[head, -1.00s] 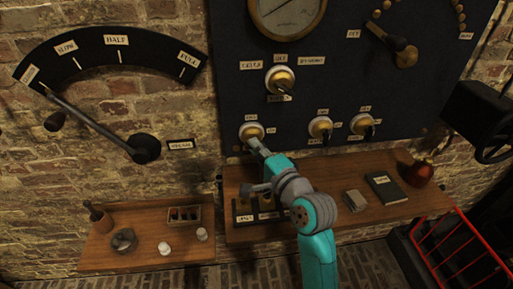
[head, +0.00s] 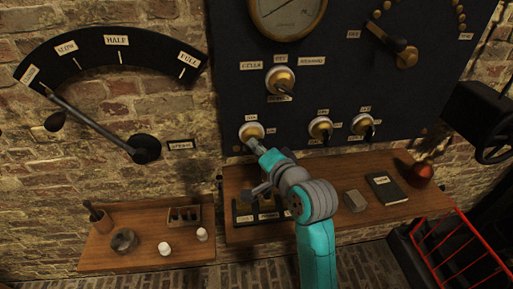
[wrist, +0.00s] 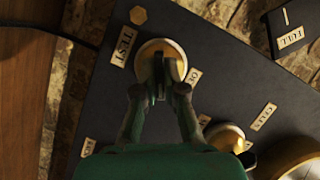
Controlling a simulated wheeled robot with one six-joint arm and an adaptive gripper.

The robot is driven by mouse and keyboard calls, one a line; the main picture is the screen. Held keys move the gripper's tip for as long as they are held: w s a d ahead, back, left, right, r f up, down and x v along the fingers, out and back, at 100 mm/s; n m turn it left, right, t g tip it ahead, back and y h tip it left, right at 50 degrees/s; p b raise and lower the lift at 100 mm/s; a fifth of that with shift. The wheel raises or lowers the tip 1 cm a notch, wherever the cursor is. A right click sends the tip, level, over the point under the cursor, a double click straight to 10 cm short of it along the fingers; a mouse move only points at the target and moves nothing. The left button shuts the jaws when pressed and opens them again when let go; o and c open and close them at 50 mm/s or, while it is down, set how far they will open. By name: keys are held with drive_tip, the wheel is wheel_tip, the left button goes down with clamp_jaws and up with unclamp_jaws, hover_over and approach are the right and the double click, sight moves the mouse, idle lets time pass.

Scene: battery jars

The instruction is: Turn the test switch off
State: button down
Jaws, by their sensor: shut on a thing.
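The test switch (head: 251,131) is the lowest left of the round cream-and-brass switches on the dark panel. In the wrist view its round plate (wrist: 161,47) sits beside a TEST label (wrist: 123,46), with another small label (wrist: 193,77) partly hidden by a finger. My gripper (wrist: 163,75) has its two green fingers closed on the switch's dark lever, in front of the plate. The fingers hide much of the lever, so I cannot read its exact position. In the head view my gripper (head: 252,145) reaches the switch from below right.
Two similar switches (head: 320,127) (head: 363,125) sit to the right, and a selector (head: 280,80) above. A wooden shelf (head: 235,180) with jars, a book and a red-brown pot lies below. A large lever (head: 145,148) is on the left wall. A red rail (head: 450,240) stands lower right.

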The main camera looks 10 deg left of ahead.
drive_tip(key=n+h, duration=0.3)
drive_tip(key=n, duration=0.1)
drive_tip(key=n+h, duration=0.2)
drive_tip(key=n, duration=0.2)
drive_tip(key=shift+a+r+n+h, duration=0.1)
drive_tip(key=shift+a+n+h, duration=0.1)
drive_tip(key=shift+n+h, duration=0.2)
idle(0.6)
drive_tip(key=c, duration=1.3)
unclamp_jaws()
drive_tip(key=shift+o, duration=0.2)
drive_tip(key=shift+s, duration=0.1)
drive_tip(key=v, duration=1.2)
